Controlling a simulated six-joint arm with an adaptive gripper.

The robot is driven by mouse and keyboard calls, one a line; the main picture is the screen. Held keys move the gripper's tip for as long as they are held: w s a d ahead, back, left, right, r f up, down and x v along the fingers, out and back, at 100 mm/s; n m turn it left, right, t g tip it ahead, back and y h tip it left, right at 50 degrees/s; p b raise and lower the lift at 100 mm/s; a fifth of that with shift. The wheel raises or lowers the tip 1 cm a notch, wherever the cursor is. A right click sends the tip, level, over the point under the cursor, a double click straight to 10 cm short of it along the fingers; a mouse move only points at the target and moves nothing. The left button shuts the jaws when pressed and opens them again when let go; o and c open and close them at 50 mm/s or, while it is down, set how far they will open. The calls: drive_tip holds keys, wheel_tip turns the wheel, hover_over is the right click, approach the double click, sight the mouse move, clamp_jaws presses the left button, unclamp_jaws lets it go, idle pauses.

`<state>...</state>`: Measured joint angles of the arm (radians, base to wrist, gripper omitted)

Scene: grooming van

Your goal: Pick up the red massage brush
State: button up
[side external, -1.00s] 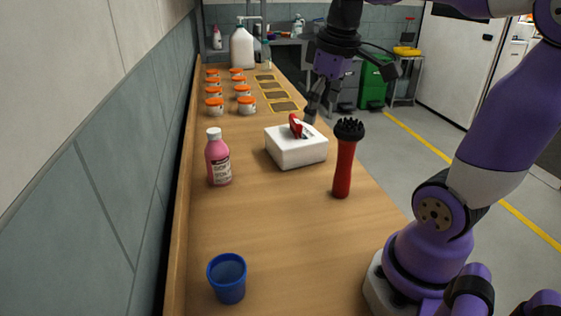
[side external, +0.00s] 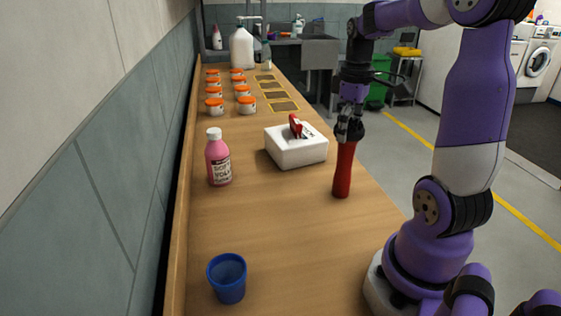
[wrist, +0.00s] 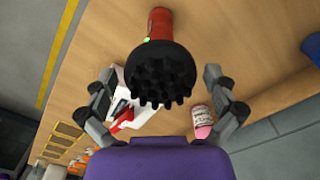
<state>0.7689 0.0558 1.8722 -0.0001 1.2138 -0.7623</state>
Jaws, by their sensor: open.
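The red massage brush (side external: 344,172) stands upright on the wooden counter, its black bristled head at the top. In the wrist view its head (wrist: 161,73) is seen from above between my fingers, with the red handle (wrist: 159,22) behind it. My gripper (side external: 349,126) is at the top of the brush, pointing down, and partly hides the head. In the wrist view my gripper (wrist: 160,80) is open, one finger on each side of the head with gaps visible. I cannot tell whether a finger touches it.
A white box (side external: 296,150) with a red-handled item on top stands left of the brush. The counter (side external: 280,235) in front is clear.

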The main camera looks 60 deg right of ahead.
drive_tip(key=shift+f, duration=0.6)
drive_tip(key=c, duration=1.3)
